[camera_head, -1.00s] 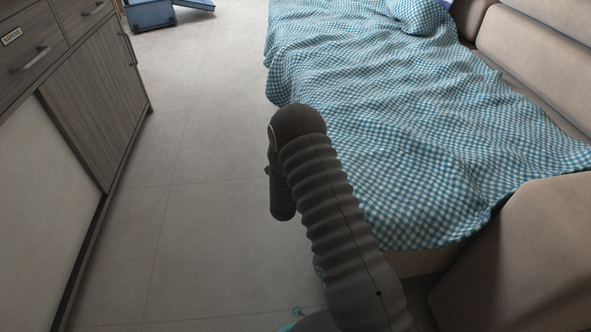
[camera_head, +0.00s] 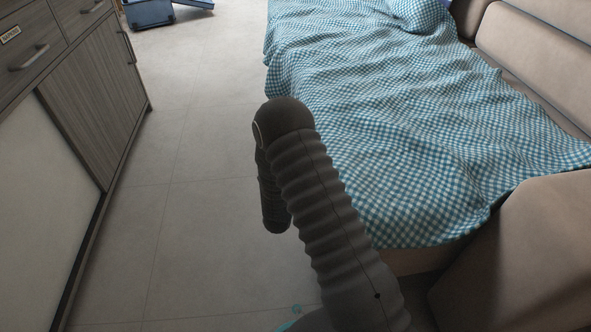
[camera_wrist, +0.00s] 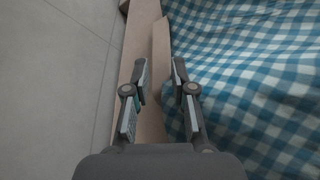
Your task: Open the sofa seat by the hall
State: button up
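The sofa seat (camera_head: 415,262) is a long beige base on the right in the head view, mostly covered by a blue-and-white checked cloth (camera_head: 400,150). In the wrist view the beige seat edge (camera_wrist: 161,48) runs lengthwise beneath my gripper, with the cloth (camera_wrist: 250,70) to its right. My gripper (camera_wrist: 160,72) has its two fingers apart, one either side of the line of this edge. I cannot tell whether either finger touches it. My gripper is hidden in the head view, where my dark ribbed arm stands beside the seat.
A grey wooden cabinet (camera_head: 95,110) with handles stands along the left. Bare tiled floor (camera_head: 205,150) lies between it and the sofa. A blue container (camera_head: 150,12) sits on the floor at the far end. A beige armrest (camera_head: 520,255) is at the near right.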

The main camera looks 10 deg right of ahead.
jog(key=v, duration=0.6)
dwell(0.5)
